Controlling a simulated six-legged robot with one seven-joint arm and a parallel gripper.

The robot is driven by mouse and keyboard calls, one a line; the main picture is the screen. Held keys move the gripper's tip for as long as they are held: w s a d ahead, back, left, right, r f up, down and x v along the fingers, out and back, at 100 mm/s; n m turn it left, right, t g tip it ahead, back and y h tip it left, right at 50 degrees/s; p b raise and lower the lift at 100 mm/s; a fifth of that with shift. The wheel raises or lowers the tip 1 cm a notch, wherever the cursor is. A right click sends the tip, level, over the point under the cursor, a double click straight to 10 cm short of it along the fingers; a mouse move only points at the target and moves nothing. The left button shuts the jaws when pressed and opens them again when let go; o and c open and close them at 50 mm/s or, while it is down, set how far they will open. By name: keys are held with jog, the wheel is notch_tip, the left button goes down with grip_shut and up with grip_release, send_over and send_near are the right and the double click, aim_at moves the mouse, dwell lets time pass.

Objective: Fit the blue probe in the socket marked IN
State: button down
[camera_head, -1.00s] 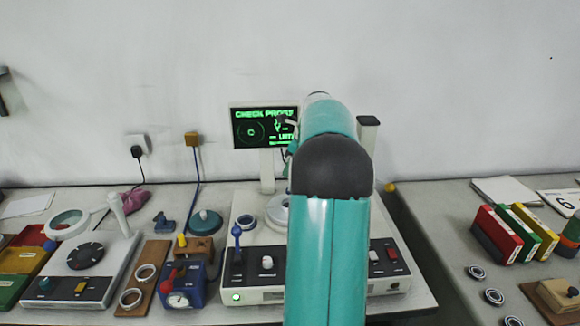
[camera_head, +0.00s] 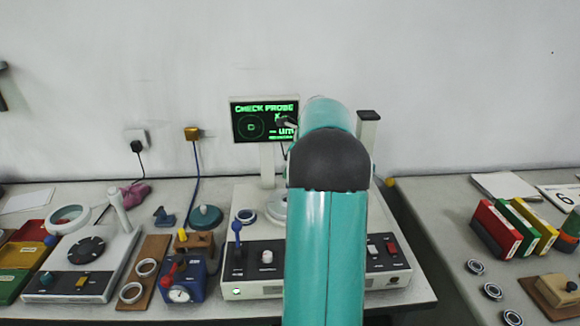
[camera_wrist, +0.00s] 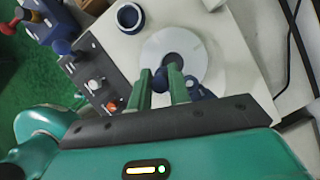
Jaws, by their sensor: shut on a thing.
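My gripper (camera_wrist: 162,93) shows in the wrist view with its two green fingers shut on a dark blue, round-ended piece, which I take for the blue probe (camera_wrist: 161,79). It is above the near edge of the pale disc (camera_wrist: 150,50) on the white gauge machine (camera_wrist: 232,60). Another dark blue part (camera_wrist: 197,89) shows just right of the fingers; I cannot tell whether it joins the probe. In the head view my arm hides the gripper and the middle of the machine (camera_head: 290,291). No IN mark can be read, and the socket cannot be made out.
A screen (camera_head: 265,122) behind the machine reads CHECK PROBE. A blue lever (camera_head: 237,240) and a white knob (camera_head: 267,257) stand on the front panel. A dark-topped post (camera_head: 368,128) rises at the back right. A blue ring (camera_wrist: 130,17) lies beside the disc.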

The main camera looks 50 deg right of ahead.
jog(key=shift+f, duration=0.25)
jog(key=shift+f, duration=0.35)
jog(key=shift+f, duration=0.35)
jog(key=c, duration=1.2)
grip_release()
jog(key=shift+c, duration=0.2)
jog(key=v, duration=1.3)
jog(key=shift+r, duration=0.4)
